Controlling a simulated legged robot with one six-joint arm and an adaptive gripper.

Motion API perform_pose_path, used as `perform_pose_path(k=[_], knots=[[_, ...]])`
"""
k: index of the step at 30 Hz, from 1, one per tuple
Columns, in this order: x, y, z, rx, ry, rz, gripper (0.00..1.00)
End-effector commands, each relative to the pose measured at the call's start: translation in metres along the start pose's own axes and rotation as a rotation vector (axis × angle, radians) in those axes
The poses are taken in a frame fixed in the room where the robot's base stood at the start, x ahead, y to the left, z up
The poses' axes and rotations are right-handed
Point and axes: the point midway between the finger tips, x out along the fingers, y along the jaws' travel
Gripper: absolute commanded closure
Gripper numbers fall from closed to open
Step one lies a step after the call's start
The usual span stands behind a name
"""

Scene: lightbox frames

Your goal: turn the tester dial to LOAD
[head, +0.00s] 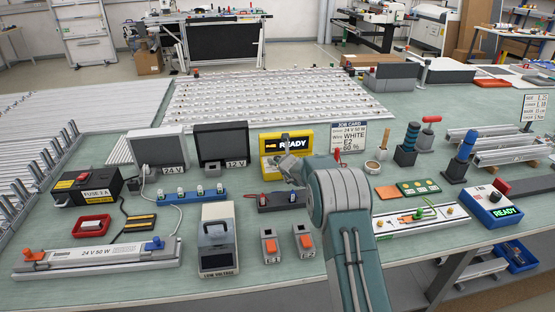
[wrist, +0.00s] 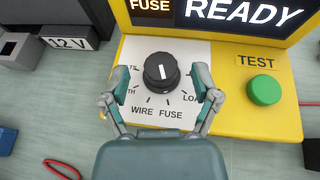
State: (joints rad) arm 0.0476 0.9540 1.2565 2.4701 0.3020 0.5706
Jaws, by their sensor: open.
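The tester (head: 274,141) is a yellow box at the table's middle, its screen reading READY in the head view. In the wrist view the tester (wrist: 283,121) shows FUSE and READY. Its black dial (wrist: 161,66) sits on a white plate with a short white line on the knob. WIRE, FUSE and part of LOAD are readable around it; the left labels are partly hidden. I cannot tell which label the line marks. My gripper (wrist: 161,84) is open, one finger on each side of the dial with gaps between. In the head view my gripper (head: 291,166) is in front of the tester.
A green TEST button (wrist: 264,90) is right of the dial. A 12 V box (head: 221,144) stands left of the tester and a job card (head: 347,136) stands right. A dark block with coloured terminals (head: 270,203) lies in front.

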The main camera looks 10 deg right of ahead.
Motion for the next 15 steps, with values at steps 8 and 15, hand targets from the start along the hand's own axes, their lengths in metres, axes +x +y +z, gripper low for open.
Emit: perform_pose_path(k=[8,15], knots=[[0.019,0.000,0.000,0.000,-0.001,-0.001,0.21],[0.019,0.000,0.001,0.000,-0.001,-0.001,0.21]])
